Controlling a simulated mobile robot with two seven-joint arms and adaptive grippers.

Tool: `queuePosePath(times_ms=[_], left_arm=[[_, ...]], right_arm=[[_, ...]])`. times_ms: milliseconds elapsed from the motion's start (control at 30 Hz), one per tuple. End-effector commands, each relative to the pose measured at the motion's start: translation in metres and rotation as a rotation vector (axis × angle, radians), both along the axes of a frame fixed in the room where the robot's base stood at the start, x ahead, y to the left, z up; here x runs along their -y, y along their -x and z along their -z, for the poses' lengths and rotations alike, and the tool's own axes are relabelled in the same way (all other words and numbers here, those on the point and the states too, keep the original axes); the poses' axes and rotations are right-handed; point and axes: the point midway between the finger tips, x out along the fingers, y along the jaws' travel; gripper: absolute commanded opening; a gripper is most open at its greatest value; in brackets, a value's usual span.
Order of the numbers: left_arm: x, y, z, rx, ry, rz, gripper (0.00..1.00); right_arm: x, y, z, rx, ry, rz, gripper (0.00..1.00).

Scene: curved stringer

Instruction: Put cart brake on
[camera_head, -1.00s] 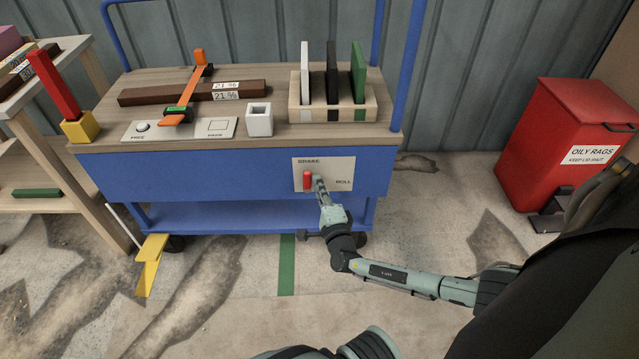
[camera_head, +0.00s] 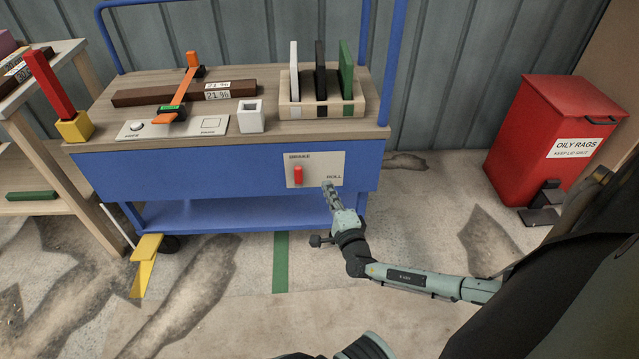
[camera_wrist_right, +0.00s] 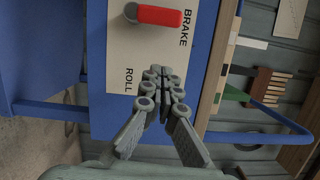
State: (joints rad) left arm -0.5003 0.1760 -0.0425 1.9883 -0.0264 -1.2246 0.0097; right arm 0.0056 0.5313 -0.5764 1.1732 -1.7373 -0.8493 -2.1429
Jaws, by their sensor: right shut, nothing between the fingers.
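The blue cart (camera_head: 130,175) has a pale brake panel (camera_head: 318,160) on its front, marked BRAKE at the upper left and ROLL at the right. A red brake lever (camera_head: 298,175) hangs upright below the word BRAKE; it also shows in the right wrist view (camera_wrist_right: 160,16). My right gripper (camera_head: 327,184) is shut and empty at the panel's lower right, beside the lever and apart from it. In the right wrist view its closed fingertips (camera_wrist_right: 160,72) lie near the word ROLL. Whether they touch the panel I cannot tell. My left gripper is not in view.
The cart top carries a slotted block with upright plates (camera_head: 320,108), a white cup (camera_head: 250,117) and a brown bar (camera_head: 140,97). A wooden shelf (camera_head: 45,55) stands left. A red oily-rags bin (camera_head: 545,120) stands right. A yellow wedge (camera_head: 146,262) is by the left wheel.

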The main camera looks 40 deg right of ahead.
Motion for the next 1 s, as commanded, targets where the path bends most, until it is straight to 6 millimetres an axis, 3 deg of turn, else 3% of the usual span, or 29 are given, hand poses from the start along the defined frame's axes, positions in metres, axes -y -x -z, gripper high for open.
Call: queuePosePath(times_ms=[100,333,1000], left_arm=[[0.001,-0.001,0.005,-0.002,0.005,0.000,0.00],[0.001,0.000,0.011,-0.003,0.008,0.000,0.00],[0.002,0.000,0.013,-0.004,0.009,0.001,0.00]], right_arm=[[-0.006,0.025,-0.002,0.001,0.000,0.001,0.00],[-0.015,0.052,-0.002,0.002,0.002,0.002,0.00],[-0.017,0.057,-0.002,0.003,0.002,0.002,0.00]])
